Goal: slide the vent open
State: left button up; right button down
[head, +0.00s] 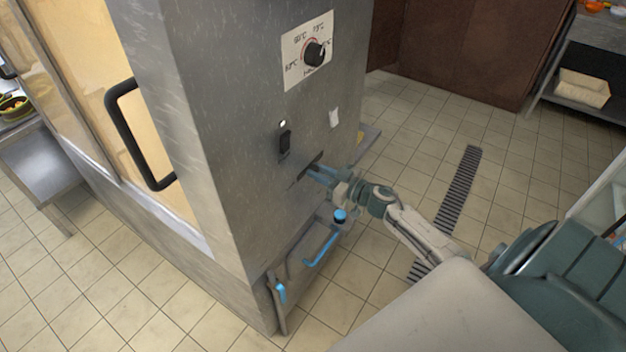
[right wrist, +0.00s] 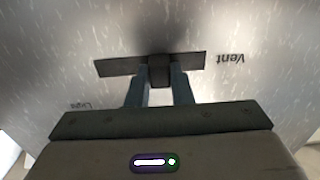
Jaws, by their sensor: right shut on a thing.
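The vent control is a dark narrow slot (head: 308,166) on the grey metal cabinet's face, below the black switch. In the right wrist view the slot plate (right wrist: 118,67) runs sideways, with an upside-down "Vent" label (right wrist: 230,58) just past its right end. A dark slider knob (right wrist: 159,70) stands near the middle of the slot. My right gripper (head: 319,172) is at the slot. In the right wrist view its two fingers (right wrist: 160,84) are shut on the knob, one on each side. My left gripper is not in view.
A temperature dial (head: 314,54) and a black switch (head: 285,141) with a lit lamp sit above the slot. Pipes with a blue-handled valve (head: 322,247) stick out below. A door handle (head: 137,135) is on the adjoining side. Tiled floor (head: 405,115) lies open to the right.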

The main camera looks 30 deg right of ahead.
aim_at(320, 155)
jog(key=d, duration=0.1)
jog(key=w+d, duration=0.1)
jog(key=d, duration=0.1)
jog(key=w+d, duration=0.1)
jog(key=d, duration=0.1)
jog(key=shift+d, duration=0.15)
jog(key=shift+w+d, duration=0.15)
jog(key=shift+r, duration=0.1)
jog(key=c, duration=1.5)
grip_release()
jog(key=shift+c, duration=0.2)
jog(key=shift+o, duration=1.3)
jog(key=shift+d, duration=0.1)
